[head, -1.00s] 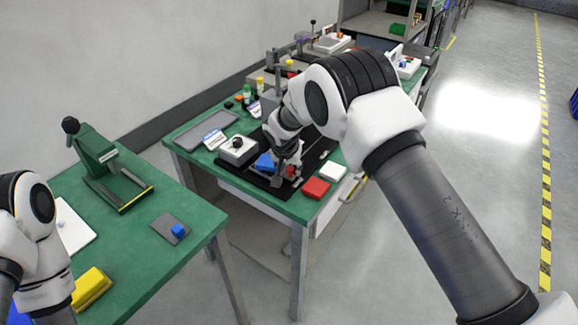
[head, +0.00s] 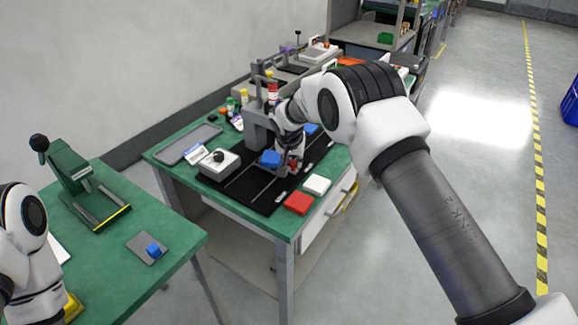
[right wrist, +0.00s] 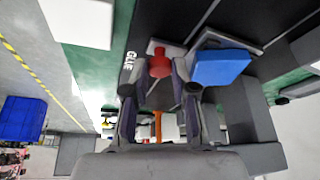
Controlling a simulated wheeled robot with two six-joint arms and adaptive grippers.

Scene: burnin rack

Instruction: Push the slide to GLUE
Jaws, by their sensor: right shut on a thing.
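The slide is a grey carriage carrying a blue block (head: 270,158) on the rails of a black board (head: 235,189). Its red knob (head: 295,163) is on the side toward the board's near right edge. My right gripper (right wrist: 158,72) is shut on the red knob (right wrist: 160,64), with a finger on each side. In the right wrist view the blue block (right wrist: 221,67) is beside the gripper. The white word GLUE (right wrist: 128,67) is on the board, next to the knob. My left gripper is out of view; only part of that arm shows.
A red block (head: 298,203) and a white block (head: 317,184) lie on the green table beside the board. A grey upright fixture (head: 257,125) stands behind the slide. A white box with a black knob (head: 218,164) is at left.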

